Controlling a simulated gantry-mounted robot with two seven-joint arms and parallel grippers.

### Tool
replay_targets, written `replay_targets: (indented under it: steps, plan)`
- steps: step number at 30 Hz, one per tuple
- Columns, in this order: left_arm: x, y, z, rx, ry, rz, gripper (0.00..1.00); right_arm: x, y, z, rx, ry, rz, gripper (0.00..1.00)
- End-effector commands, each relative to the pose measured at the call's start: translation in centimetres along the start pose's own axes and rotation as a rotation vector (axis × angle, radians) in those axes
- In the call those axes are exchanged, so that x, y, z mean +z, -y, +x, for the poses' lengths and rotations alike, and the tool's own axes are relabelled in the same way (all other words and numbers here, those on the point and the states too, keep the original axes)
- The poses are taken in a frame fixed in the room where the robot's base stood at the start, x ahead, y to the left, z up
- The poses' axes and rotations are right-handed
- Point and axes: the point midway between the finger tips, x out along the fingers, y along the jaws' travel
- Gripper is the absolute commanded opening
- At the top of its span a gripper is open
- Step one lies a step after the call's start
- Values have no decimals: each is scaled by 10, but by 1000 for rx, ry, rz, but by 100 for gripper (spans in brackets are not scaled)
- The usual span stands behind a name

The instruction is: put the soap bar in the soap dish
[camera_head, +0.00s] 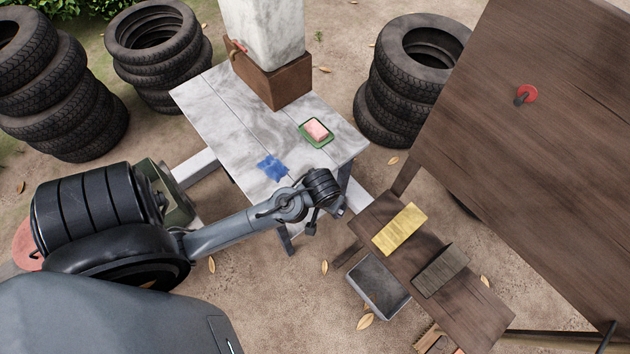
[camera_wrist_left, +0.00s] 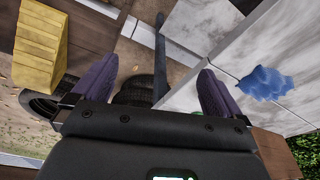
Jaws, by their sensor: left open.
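The pink soap bar (camera_head: 317,129) rests in the green soap dish (camera_head: 325,144), with green rim showing around it. The dish stands on the white marble-like table, near its right side. My left gripper (camera_head: 328,216) hangs off the table's near right corner, apart from the soap and dish. Its two purple fingers are spread with nothing between them in the left wrist view (camera_wrist_left: 158,75). The soap bar cannot be made out in that view. My right gripper is not in view.
A blue cloth-like patch (camera_head: 272,167) lies on the white table (camera_head: 215,100), left of the dish. A brown block with a white pillar stands behind. A wooden bench (camera_head: 470,305) holds a yellow sponge-like block (camera_head: 400,229) and a grey-brown block (camera_head: 440,270). Tyre stacks stand around.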

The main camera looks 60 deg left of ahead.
Motion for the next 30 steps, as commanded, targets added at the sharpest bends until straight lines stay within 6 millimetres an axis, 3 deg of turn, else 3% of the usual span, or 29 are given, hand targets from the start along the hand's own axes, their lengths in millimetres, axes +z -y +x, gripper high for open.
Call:
replay_targets:
  steps: [1,3,9,13,23,30]
  plan:
    - [24,-6,-15,43,-12,134,100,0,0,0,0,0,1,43]
    - [45,-14,-34,89,-38,302,100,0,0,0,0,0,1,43]
    - [79,-23,-73,166,-102,585,100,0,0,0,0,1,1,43]
    - [85,-25,-82,181,-120,646,100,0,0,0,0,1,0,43]
    - [85,-25,-84,182,-122,654,100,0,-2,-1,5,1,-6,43]
    - [80,-24,-106,181,-121,653,100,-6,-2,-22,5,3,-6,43]
